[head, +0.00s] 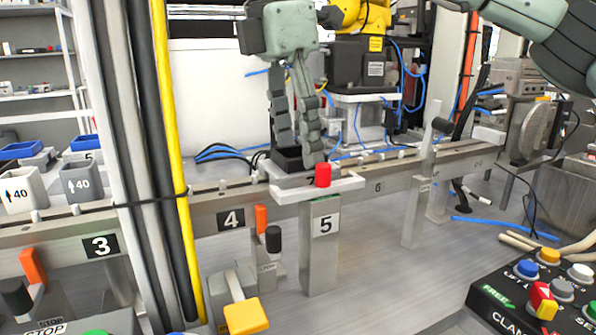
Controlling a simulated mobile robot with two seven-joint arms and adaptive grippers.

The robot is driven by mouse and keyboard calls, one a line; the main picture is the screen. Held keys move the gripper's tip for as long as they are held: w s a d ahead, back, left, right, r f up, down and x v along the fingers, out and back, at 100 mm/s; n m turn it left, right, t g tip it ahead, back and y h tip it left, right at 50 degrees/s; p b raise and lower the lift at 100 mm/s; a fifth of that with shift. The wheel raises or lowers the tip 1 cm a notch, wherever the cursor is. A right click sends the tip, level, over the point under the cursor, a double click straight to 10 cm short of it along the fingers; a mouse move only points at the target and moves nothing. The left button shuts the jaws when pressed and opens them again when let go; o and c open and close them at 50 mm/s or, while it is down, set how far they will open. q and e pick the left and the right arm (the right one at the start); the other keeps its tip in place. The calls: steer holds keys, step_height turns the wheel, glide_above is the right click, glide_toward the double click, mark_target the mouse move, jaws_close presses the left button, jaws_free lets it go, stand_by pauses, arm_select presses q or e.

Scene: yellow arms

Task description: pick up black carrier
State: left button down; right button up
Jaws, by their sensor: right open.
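The black carrier (287,161) is a small, dark, open-topped block on the rail at the station marked 5. It sits behind a white plate, and my fingers hide part of it. My right gripper (296,152) points down from above with its two fingers apart. One finger is over the carrier and the other comes down at its right side, close to a red cylinder. I cannot tell whether the fingers touch the carrier. My left gripper is out of view.
The red cylinder (323,175) stands on the white plate (346,184). A yellow vertical pipe (172,150) and dark posts stand left of the station. A button panel (540,300) is at the lower right.

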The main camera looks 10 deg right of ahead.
steer(key=shift+f, duration=0.3)
steer(key=shift+c, duration=0.4)
steer(key=c, duration=1.1)
